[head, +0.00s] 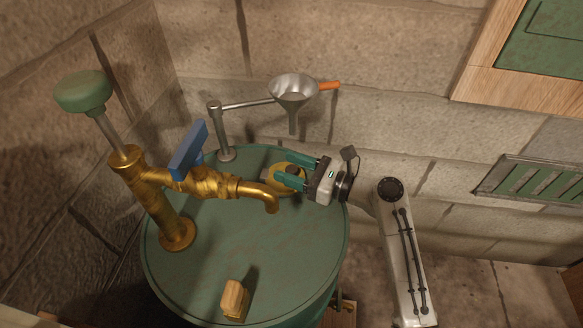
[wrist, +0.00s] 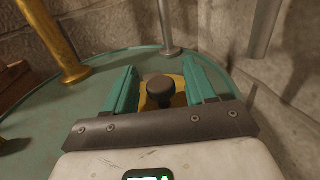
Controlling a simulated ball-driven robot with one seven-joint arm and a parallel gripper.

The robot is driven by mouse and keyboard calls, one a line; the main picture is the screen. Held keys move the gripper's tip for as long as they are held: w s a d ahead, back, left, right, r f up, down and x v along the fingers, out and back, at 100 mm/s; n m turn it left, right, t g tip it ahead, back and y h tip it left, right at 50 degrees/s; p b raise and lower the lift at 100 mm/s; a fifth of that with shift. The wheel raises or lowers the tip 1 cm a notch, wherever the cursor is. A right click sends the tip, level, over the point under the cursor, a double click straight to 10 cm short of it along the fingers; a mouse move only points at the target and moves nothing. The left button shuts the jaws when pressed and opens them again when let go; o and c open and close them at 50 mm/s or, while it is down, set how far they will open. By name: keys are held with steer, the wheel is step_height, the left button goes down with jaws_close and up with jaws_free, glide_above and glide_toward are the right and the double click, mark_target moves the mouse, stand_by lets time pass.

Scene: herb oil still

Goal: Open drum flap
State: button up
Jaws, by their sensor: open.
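A green drum (head: 200,275) fills the middle of the head view. A yellow flap (head: 277,158) with a dark round knob (head: 292,170) sits on its top near the back right edge. My gripper (head: 287,171) is open, its two teal fingers reaching over the flap from the right. In the wrist view the dark knob (wrist: 161,90) stands between the open fingers (wrist: 160,85), with yellow of the flap around it. The fingers and palm hide part of the flap. I cannot tell whether they touch the knob.
A brass pump and tap (head: 190,182) with a blue lever (head: 188,150) stands left of my gripper, its spout close by. A metal funnel (head: 293,90) on a post hangs behind. A wooden block (head: 234,299) lies on the drum's front. Stone walls stand behind.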

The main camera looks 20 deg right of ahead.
jaws_close()
stand_by(0.6)
